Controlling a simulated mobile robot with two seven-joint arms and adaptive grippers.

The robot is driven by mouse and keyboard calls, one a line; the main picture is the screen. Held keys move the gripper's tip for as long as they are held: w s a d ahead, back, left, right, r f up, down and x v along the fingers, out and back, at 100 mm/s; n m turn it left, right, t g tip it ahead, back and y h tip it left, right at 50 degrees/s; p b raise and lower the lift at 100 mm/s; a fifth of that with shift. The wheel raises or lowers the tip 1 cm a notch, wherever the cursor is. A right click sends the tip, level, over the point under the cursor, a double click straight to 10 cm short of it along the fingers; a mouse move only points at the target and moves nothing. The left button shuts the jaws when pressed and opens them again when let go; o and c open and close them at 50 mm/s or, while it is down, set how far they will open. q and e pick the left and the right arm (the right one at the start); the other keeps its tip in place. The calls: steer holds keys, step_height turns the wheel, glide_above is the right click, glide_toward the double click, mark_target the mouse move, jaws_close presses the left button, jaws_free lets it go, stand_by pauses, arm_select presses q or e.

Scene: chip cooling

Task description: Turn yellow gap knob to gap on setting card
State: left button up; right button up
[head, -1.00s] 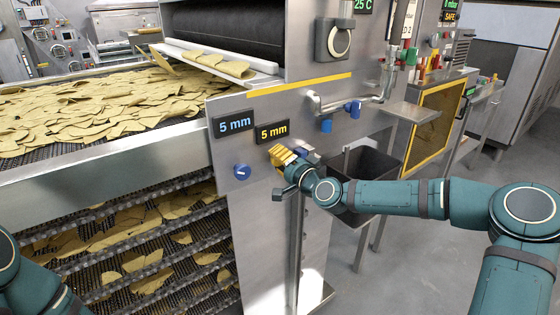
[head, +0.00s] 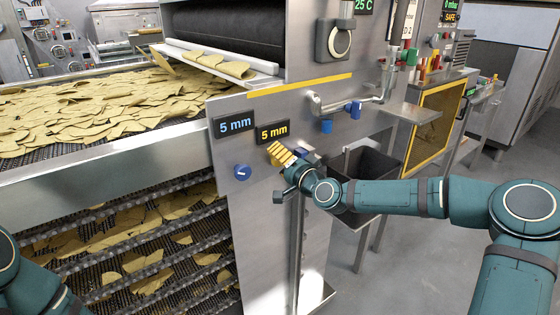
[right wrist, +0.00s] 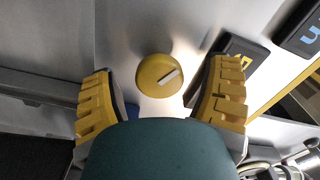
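The yellow knob (right wrist: 155,75) shows in the right wrist view, with a pale pointer line slanting towards upper right. My right gripper (right wrist: 162,100) is open, its yellow-padded fingers on either side of the knob with gaps visible. In the head view my right gripper (head: 281,153) is at the machine panel just below the yellow "5 mm" display (head: 272,132), and hides the knob. A white card (head: 407,22) hangs at the top right; its writing is too small to read fully. My left gripper is out of view.
A blue knob (head: 242,172) sits left of my right gripper, under a blue "5 mm" display (head: 234,123). A pipe with blue valve handles (head: 352,108) juts out at the right. A dark bin (head: 375,172) stands behind my right forearm.

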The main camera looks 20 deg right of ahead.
steer(key=v, duration=1.2)
stand_by(0.8)
steer(key=s+a+f+n+g, duration=0.1)
steer(key=s+a+f+g, duration=0.2)
steer(key=a+f, duration=0.35)
steer(key=s+a+f+n+g+y, duration=0.1)
steer(key=s+a+f+g, duration=0.15)
steer(key=f, duration=0.65)
steer(key=s+a+f+n+g, duration=0.1)
steer(key=s+a+f+g, duration=0.15)
steer(key=a+f, duration=0.45)
steer(key=s+d+f+n+g+h, duration=0.2)
steer(key=s+f+g, duration=0.5)
steer(key=s+f, duration=0.6)
steer(key=shift+s+f+n+h, duration=0.45)
steer(key=shift+n+h, duration=0.25)
steer(key=shift+n, duration=0.4)
steer(key=shift+w+a, duration=0.1)
